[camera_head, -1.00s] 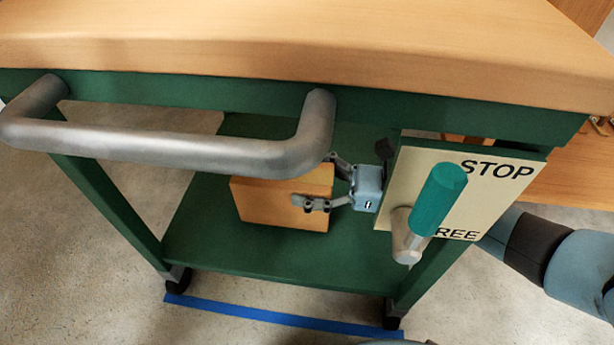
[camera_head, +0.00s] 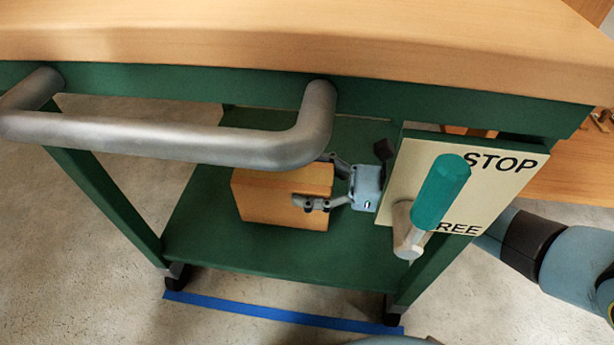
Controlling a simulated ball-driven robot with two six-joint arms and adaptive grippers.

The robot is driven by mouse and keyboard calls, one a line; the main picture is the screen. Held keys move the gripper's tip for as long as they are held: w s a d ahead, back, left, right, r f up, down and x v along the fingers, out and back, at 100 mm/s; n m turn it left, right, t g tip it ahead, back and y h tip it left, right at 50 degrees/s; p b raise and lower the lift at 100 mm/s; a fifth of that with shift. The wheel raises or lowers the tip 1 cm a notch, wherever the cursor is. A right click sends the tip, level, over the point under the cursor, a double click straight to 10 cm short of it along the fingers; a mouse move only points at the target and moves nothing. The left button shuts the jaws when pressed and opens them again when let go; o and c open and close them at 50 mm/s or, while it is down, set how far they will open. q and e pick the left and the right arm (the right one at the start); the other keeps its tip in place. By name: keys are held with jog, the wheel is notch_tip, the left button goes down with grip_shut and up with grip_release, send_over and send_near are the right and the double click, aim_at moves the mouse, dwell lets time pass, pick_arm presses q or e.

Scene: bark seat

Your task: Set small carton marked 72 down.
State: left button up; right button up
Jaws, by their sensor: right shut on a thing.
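The small carton (camera_head: 275,200) is a plain orange-brown box at the lower green shelf (camera_head: 290,262) of the cart. No number shows on its visible faces. My right gripper (camera_head: 318,186) is shut on the carton's right side, with one finger across the front face and the other behind. The carton looks level; I cannot tell whether its underside touches the shelf. My left gripper is not in view.
A wooden top (camera_head: 300,40) and a grey handle bar (camera_head: 200,140) overhang the shelf. A STOP/FREE plate (camera_head: 385,205) with a teal-gripped lever (camera_head: 441,190) stands close right of my gripper. Blue tape (camera_head: 280,314) marks the floor. Shelf room is free in front of the carton.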

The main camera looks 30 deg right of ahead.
jog(key=shift+f, duration=0.15)
jog(key=o, duration=1.6)
jog(key=shift+f, duration=0.1)
jog(key=v, duration=1.2)
jog(key=shift+d, duration=0.1)
